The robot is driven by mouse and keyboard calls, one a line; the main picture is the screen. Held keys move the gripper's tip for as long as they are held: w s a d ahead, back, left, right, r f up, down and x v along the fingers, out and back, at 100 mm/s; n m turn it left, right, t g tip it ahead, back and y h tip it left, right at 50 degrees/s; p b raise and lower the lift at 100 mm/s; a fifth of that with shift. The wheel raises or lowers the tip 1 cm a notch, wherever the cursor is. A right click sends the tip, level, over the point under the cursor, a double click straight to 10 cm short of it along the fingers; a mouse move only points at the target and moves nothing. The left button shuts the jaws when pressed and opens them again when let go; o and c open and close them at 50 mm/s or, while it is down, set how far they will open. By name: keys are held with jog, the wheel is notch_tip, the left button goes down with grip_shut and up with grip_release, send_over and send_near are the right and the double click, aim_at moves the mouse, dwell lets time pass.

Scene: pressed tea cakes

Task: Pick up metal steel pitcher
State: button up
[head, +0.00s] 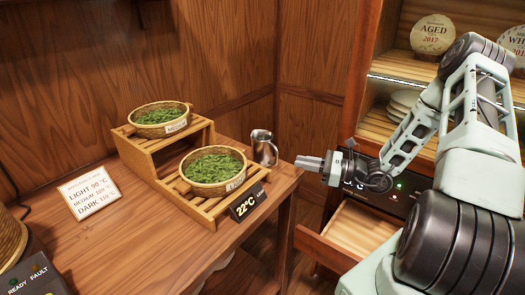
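The metal steel pitcher (264,148) stands upright on the wooden table, near its right edge, just behind the front basket of leaves. It is a small shiny grey vessel, and its lower part is partly hidden by the basket and stand. My gripper (299,161) is to the right of the pitcher, pointing left toward it, with a small gap between them in the picture. The fingers look close together, but at this size I cannot tell whether they are open or shut. Nothing is visible between them.
A stepped wooden stand (142,150) holds two baskets of green leaves (214,168) left of the pitcher. A black 22°C display (246,203) stands in front. An open drawer (352,232) and a lit shelf cabinet (390,70) are on the right.

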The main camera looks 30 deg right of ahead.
aim_at(276, 156)
jog(key=x, duration=0.3)
jog(key=shift+w+a, duration=0.1)
jog(key=shift+w, duration=0.05)
jog(key=x, duration=0.1)
jog(key=p+x, duration=0.1)
jog(key=x, duration=0.1)
jog(key=p+x, duration=0.1)
jog(key=shift+w+a+r, duration=0.2)
jog(key=shift+a+r, duration=0.1)
jog(key=shift+a, duration=0.1)
jog(key=shift+w+a, duration=0.2)
jog(key=shift+w, duration=0.1)
jog(key=shift+c, duration=0.3)
grip_shut()
jog(key=shift+r, duration=0.15)
